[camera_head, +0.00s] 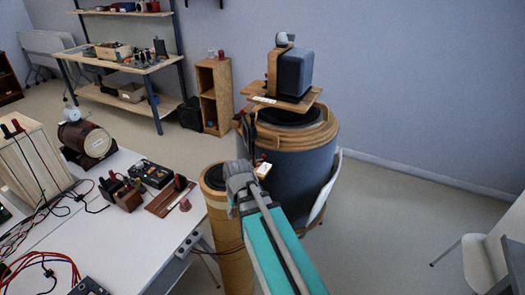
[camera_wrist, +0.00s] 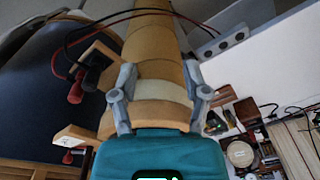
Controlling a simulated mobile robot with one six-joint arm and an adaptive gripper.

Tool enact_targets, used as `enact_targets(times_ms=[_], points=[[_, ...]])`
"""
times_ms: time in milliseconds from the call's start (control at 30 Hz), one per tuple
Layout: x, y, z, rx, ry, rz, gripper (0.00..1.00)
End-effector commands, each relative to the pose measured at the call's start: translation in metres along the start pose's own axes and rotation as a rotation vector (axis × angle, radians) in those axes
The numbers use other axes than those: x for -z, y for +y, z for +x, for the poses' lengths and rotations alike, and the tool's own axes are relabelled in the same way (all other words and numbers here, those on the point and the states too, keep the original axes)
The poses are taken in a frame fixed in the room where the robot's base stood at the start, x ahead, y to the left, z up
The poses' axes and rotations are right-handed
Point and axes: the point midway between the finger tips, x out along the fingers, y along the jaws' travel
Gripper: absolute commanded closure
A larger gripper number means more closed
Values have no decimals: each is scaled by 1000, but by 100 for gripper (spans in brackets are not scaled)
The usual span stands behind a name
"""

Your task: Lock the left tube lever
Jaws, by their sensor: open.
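A tan, banded tube (camera_wrist: 152,45) runs up the wrist view, behind and between the fingers of my gripper (camera_wrist: 158,80). The fingers stand apart, and I cannot tell whether they touch anything. In the head view, a tan tube (camera_head: 229,255) stands between the white table and the big grey drum, partly hidden by my arm. Left of the fingers in the wrist view are a red and black pair of plugs or handles (camera_wrist: 76,92) and a wooden block (camera_wrist: 72,136) with a red knob below. I cannot tell which part is the left tube lever.
The grey drum (camera_head: 285,165) carries a dark speaker box (camera_head: 294,72) on a wooden board. The white table (camera_head: 120,240) at left holds a brown barrel (camera_head: 88,140), small devices and loose cables. A power strip (camera_head: 187,243) sits at its edge.

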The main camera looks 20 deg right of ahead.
Motion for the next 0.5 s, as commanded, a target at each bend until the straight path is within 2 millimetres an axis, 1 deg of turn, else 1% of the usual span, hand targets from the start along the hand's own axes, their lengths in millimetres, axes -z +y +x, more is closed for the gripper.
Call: enact_targets(times_ms=[33,167,200,300,500], points=[[18,11,-18,8,18,-5,40],[51,40,-44,24,71,-34,40],[61,51,-53,28,88,-43,40],[85,77,-73,34,133,-67,40],[123,130,-108,31,215,-106,40]])
